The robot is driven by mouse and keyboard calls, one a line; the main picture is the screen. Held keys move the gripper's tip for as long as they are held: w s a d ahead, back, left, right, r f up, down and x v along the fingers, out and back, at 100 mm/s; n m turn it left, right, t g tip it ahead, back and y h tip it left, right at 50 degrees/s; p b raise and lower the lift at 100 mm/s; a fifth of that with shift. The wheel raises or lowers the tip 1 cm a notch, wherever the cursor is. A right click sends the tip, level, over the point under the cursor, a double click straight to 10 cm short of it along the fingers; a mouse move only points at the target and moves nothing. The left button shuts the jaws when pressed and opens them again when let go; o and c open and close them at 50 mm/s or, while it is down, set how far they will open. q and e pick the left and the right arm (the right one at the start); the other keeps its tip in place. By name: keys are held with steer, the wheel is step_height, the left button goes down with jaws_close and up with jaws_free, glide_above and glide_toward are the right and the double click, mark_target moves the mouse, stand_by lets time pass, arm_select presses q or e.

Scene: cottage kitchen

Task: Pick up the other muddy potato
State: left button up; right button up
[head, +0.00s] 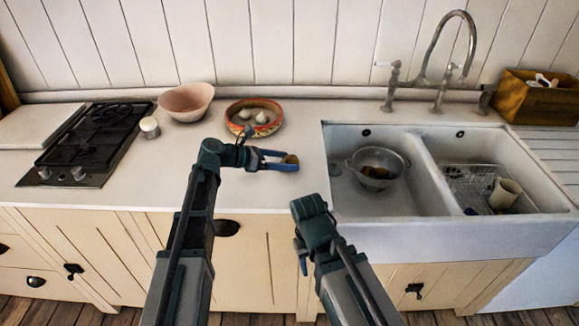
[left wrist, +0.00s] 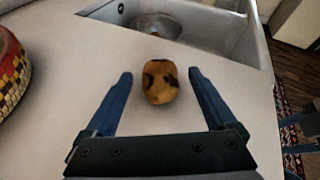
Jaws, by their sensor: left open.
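A muddy potato (left wrist: 160,82), orange-brown with dark patches, lies on the white counter. In the left wrist view it sits between the fingers of my left gripper (left wrist: 160,95), which is open, with a gap on each side. In the head view my left gripper (head: 283,160) is low over the counter with the potato (head: 291,159) at its fingertips. The left basin of the sink holds a metal colander (head: 377,182) with brownish items in it; they are too small to tell apart. My right gripper (head: 302,258) is in front of the counter, and its fingers are mostly hidden.
A patterned bowl (head: 254,117) with pale round items stands behind my left gripper, and a pink bowl (head: 186,101) is farther left. The double sink (head: 440,221) lies to the right; its right basin holds a wire rack (head: 469,181) and a cup (head: 505,194).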

mark_target(286, 159)
arm_select(q)
steer(key=shift+w+d+f, duration=0.1)
steer(key=shift+d+f, duration=0.05)
steer(key=shift+d, duration=0.15)
jaws_close()
steer(key=shift+r, duration=0.2)
step_height(286, 159, up, 3)
steer(key=p, duration=0.3)
steer(key=shift+f, duration=0.1)
steer(key=shift+r+p, duration=0.45)
steer(key=shift+p, duration=0.05)
steer(key=s, duration=0.5)
steer(key=s+d, duration=0.1)
steer(key=s, duration=0.4)
steer(key=s+d+r+p, duration=0.1)
steer(key=s, duration=0.5)
steer(key=shift+d, duration=0.25)
